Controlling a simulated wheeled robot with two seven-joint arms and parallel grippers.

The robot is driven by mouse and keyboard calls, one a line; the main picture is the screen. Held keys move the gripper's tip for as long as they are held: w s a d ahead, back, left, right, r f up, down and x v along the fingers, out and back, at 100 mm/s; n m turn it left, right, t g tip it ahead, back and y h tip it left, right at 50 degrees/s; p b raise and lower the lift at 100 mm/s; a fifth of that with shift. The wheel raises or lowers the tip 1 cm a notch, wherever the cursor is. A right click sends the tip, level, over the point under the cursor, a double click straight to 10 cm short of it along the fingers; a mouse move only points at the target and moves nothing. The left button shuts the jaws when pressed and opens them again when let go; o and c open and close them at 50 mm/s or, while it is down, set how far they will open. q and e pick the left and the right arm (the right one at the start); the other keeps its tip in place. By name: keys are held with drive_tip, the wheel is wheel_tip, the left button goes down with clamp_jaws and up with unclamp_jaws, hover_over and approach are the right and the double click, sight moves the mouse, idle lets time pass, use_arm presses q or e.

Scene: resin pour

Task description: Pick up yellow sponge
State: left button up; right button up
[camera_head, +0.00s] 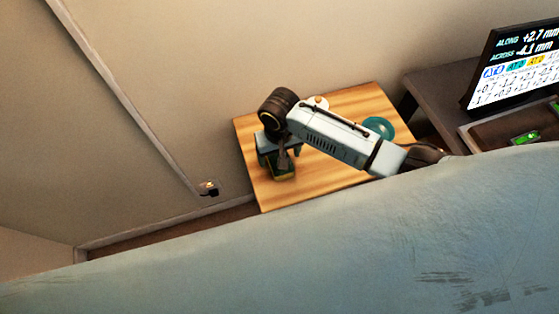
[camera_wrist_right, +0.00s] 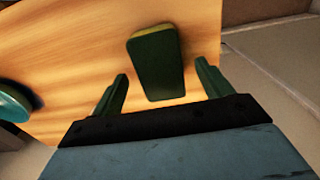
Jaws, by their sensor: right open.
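The sponge (camera_wrist_right: 155,68) lies on the wooden table; it shows a dark green face with a thin yellow edge at its far end. In the head view the sponge (camera_head: 284,176) is partly hidden by my right gripper (camera_head: 279,160). In the wrist view my right gripper (camera_wrist_right: 161,70) is open, one finger on each side of the sponge's near part. Gaps show between the sponge and both fingers, and nothing is held. The height of the fingertips above the table is hard to tell. My left gripper is not in view.
A teal round dish (camera_head: 380,126) stands on the wooden table (camera_head: 350,103), right of my right gripper. A small pale round object (camera_head: 318,102) is near the back edge. A dark desk (camera_head: 440,88) with a monitor (camera_head: 515,62) and a tray (camera_head: 485,137) stands further right. A wall is behind.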

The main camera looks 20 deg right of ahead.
drive_tip(key=shift+f, duration=1.4)
drive_tip(key=c, duration=1)
drive_tip(key=shift+c, duration=0.2)
drive_tip(key=shift+r, duration=0.15)
wheel_tip(320, 180, up, 10)
drive_tip(key=shift+f+p, duration=0.1)
drive_tip(key=shift+p, duration=0.6)
